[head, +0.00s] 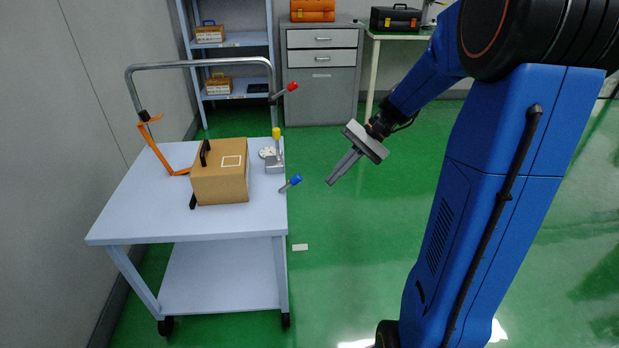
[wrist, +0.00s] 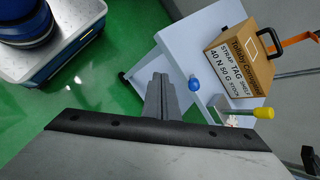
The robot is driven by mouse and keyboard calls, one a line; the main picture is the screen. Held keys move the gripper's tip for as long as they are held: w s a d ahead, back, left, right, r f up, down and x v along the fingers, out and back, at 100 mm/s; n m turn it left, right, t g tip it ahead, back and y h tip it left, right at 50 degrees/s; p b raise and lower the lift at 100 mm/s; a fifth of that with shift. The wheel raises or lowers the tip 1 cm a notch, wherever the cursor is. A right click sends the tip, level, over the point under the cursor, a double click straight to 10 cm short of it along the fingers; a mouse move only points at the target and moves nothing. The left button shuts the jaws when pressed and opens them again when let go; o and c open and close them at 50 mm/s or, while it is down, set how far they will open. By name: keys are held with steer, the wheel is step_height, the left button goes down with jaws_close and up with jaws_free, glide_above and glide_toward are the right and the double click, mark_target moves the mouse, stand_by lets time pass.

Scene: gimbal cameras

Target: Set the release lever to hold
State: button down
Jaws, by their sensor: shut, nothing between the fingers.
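A cart carries three levers, and I cannot tell by label which is the release lever. A blue-knobbed lever (head: 291,183) sticks out at its right edge, tilted up to the right; its knob shows in the wrist view (wrist: 194,84). A yellow-knobbed lever (head: 276,140) stands upright on a metal mount behind it and also shows in the wrist view (wrist: 262,113). A red-knobbed lever (head: 284,90) sits on the cart's rail, tilted up to the right. My gripper (head: 330,183) is shut and empty, right of the blue knob and apart from it.
A cardboard box (head: 220,172) with a black handle sits on the cart top (head: 135,220). Shelves (head: 232,40) and a grey cabinet (head: 322,85) stand behind.

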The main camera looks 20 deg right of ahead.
steer(key=w+d+f+m+t+y, duration=0.1)
steer(key=w+d+f+m+y, duration=0.2)
steer(key=w+d, duration=0.4)
steer(key=shift+w+f+m+t, duration=0.4)
steer(key=shift+w+f+m, duration=0.2)
steer(key=shift+w, duration=0.35)
glide_toward(290, 184)
steer(key=shift+w+a+f, duration=0.3)
steer(key=shift+a+f, duration=0.05)
steer(key=shift+f, duration=0.4)
steer(key=shift+w+a+f, duration=0.3)
steer(key=shift+a+f, duration=0.05)
steer(key=shift+f, duration=0.4)
steer(key=shift+w+a+f, duration=0.3)
steer(key=shift+a+f, duration=0.05)
steer(key=shift+f, duration=0.35)
steer(key=shift+r, duration=0.1)
